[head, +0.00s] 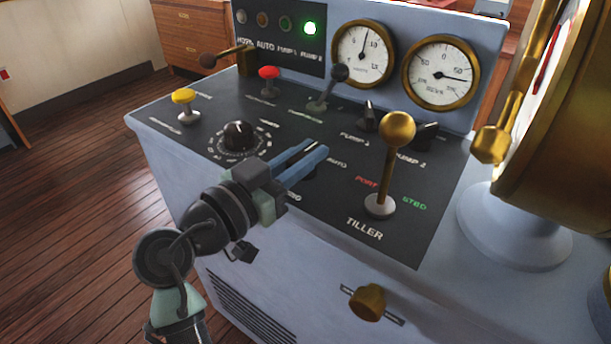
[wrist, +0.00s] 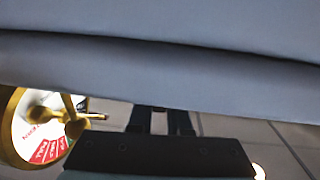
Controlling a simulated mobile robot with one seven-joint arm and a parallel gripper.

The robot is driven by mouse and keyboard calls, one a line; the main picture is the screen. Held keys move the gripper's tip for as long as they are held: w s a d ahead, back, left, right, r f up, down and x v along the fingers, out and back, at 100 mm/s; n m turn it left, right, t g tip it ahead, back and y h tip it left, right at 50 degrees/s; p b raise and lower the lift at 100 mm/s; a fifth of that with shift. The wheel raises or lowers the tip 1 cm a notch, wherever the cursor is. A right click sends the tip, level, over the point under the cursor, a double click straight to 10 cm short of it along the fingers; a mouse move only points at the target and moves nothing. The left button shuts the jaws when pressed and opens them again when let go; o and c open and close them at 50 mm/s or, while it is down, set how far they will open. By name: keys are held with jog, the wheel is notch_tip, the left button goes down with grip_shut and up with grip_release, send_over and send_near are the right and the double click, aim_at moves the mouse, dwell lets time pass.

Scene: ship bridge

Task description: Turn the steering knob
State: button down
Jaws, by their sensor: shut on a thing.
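My gripper (head: 317,150) reaches in from the lower left over the dark console panel (head: 255,108) in the head view. Its two blue fingers are shut on the steering knob (head: 311,173). The knob is dark and mostly hidden beneath and between the fingers; only a little of its lower edge shows, and its pointing direction cannot be told. An AUTO label stands to the right of the fingers, and partly covered lettering shows below them. The wrist view does not clearly show the knob.
A brass-ball tiller lever (head: 397,130) stands close right of the fingers. A black round dial knob (head: 239,136) is at left. Beyond are yellow (head: 183,96) and red (head: 269,73) buttons, a lever (head: 339,73) and two gauges. A brass telegraph (head: 560,130) rises at right.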

jog(key=m+g+h+b, duration=0.2)
jog(key=g, duration=0.1)
jog(key=m+g+h+b, duration=0.2)
jog(key=g, duration=0.1)
jog(key=shift+s+d+m+h, duration=0.1)
jog(key=shift+m+h, duration=0.2)
jog(key=shift+m, duration=0.1)
jog(key=shift+g, duration=0.3)
jog(key=c, duration=0.9)
grip_release()
jog(key=shift+o, duration=0.2)
jog(key=p+v, duration=0.1)
jog(key=v, duration=1.2)
jog(key=shift+f, duration=0.1)
